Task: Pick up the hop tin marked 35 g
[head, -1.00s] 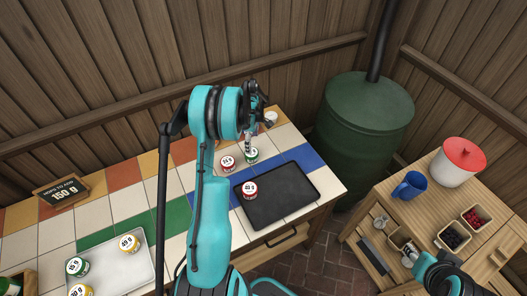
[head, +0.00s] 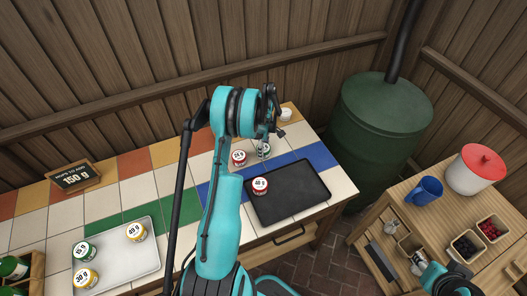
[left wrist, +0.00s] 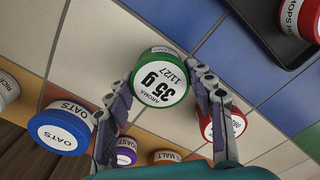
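The hop tin marked 35 g (left wrist: 160,80), white-topped with a green rim, stands on the tiled counter between the fingers of my left gripper (left wrist: 160,92) in the left wrist view. The fingers are spread on either side of it with small gaps. In the head view the left gripper (head: 265,146) covers most of this tin (head: 264,152). A red tin (head: 239,157) stands close beside it; in the left wrist view this red tin (left wrist: 232,124) is partly behind one finger. My right gripper (head: 418,262) is over the wooden side table, its fingers too small to judge.
A black tray (head: 290,203) holds another red tin (head: 260,186). A white tray (head: 128,268) at left holds several tins. A sign (head: 75,177) reads 150 g. In the left wrist view an oats jar (left wrist: 60,130) and other jars stand near the fingers.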

